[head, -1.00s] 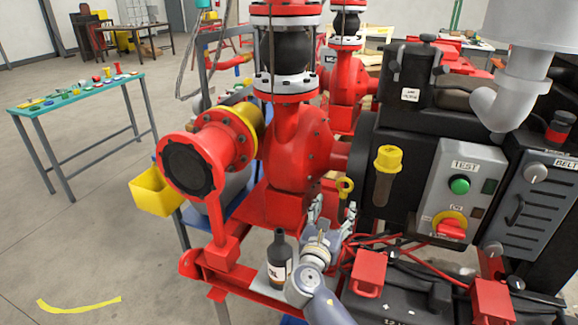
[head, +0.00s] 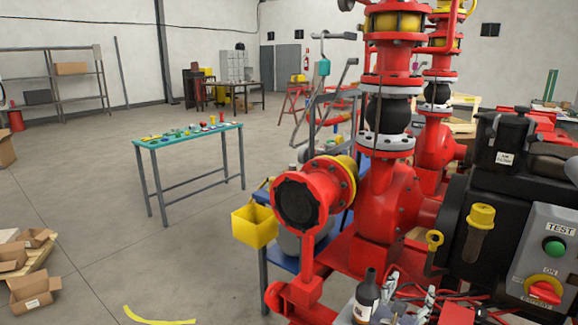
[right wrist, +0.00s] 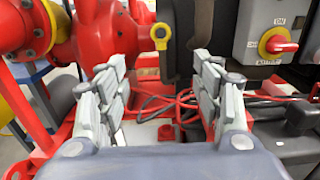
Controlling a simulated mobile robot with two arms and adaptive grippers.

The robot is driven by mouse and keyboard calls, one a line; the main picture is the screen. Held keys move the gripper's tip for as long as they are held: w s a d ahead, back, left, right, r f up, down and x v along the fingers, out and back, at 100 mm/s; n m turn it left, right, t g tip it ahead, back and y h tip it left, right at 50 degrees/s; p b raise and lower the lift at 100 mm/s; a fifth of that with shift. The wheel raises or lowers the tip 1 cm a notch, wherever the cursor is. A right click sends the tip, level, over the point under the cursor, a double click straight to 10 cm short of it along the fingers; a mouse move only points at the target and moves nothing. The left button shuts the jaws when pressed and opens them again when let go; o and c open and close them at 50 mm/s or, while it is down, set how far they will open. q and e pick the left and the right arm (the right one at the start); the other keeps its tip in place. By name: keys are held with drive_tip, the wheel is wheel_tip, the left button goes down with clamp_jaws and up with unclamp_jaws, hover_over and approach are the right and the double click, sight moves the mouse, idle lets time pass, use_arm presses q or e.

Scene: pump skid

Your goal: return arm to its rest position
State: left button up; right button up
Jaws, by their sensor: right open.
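My right gripper (head: 409,297) is at the bottom edge of the head view, low in front of the red pump (head: 386,205). In the right wrist view its two grey fingers (right wrist: 162,92) stand wide apart with nothing between them. Behind the gap are red cables (right wrist: 165,105) and the pump's red base. A dark bottle (head: 367,296) with a pale label stands just left of the gripper in the head view, apart from the fingers as far as I can see. My left gripper is in no view.
The black engine and grey control panel (head: 553,262) with its green button and red switch stand to the right. A yellow bin (head: 254,226) hangs left of the pump. A green-topped table (head: 187,138) with small parts stands farther left, with open floor around it.

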drive_tip(key=s+a+f+m+g+y, duration=0.1)
drive_tip(key=s+f+m+g+y, duration=0.25)
drive_tip(key=f, duration=1.25)
drive_tip(key=s+a+f+m+g+y, duration=0.1)
drive_tip(key=s+f+m+g+y, duration=0.2)
drive_tip(key=f, duration=1.3)
drive_tip(key=s+a+f+m+y, duration=0.1)
drive_tip(key=s+f+m, duration=0.2)
drive_tip(key=s+f, duration=0.65)
drive_tip(key=s+f+m+g+y, duration=0.1)
drive_tip(key=s+f+m, duration=0.4)
drive_tip(key=s, duration=0.7)
drive_tip(key=s+a+f+m+g+y, duration=0.1)
drive_tip(key=s+f+m+g, duration=0.2)
drive_tip(key=s, duration=1)
drive_tip(key=s+f+m+g+y, duration=0.1)
drive_tip(key=s+f+m+g, duration=0.2)
drive_tip(key=s+f+m, duration=0.5)
drive_tip(key=s+f, duration=0.3)
drive_tip(key=s, duration=0.2)
drive_tip(key=shift+s+a+m, duration=0.15)
drive_tip(key=shift+a+m, duration=0.1)
drive_tip(key=shift+m, duration=0.1)
drive_tip(key=shift+f, duration=0.1)
